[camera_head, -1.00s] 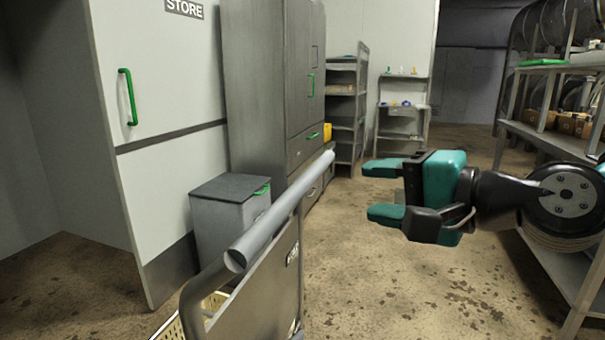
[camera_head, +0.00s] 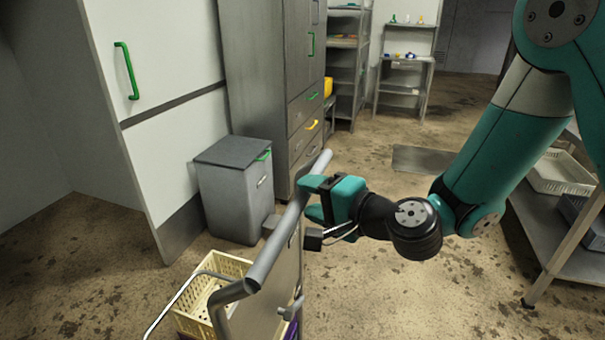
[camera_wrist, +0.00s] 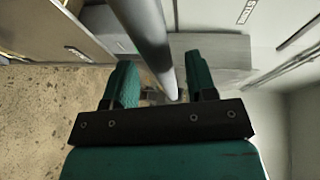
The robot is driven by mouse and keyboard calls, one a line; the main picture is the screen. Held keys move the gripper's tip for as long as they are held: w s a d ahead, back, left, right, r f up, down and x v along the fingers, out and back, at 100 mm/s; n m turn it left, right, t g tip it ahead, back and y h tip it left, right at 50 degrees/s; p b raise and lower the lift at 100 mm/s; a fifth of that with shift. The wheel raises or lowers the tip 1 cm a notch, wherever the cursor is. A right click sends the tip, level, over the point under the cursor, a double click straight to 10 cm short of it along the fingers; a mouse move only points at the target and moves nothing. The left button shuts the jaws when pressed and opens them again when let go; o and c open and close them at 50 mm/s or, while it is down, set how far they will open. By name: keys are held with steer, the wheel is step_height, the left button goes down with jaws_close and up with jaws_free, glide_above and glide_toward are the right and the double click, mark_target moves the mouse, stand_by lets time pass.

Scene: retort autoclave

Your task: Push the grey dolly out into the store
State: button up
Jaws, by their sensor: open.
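The grey dolly's push handle (camera_head: 290,225) is a thick grey bar running away from me in the head view. Its body panel (camera_head: 283,285) is below the bar, and a cream basket (camera_head: 205,300) sits at its left. My gripper (camera_head: 308,197) is at the far part of the bar, coming from the right. In the wrist view the bar (camera_wrist: 146,35) passes between the two teal fingers (camera_wrist: 160,85). The fingers are apart, with gaps beside the bar.
A grey bin (camera_head: 235,190) stands just left of the handle, beside a tall grey cabinet (camera_head: 265,80) with drawers. A metal rack (camera_head: 550,230) with a white tray is at the right. Open floor (camera_head: 400,290) lies between the dolly and the rack.

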steer(key=shift+p+x, duration=0.65)
steer(key=shift+x, duration=0.65)
steer(key=shift+c, duration=0.5)
jaws_close()
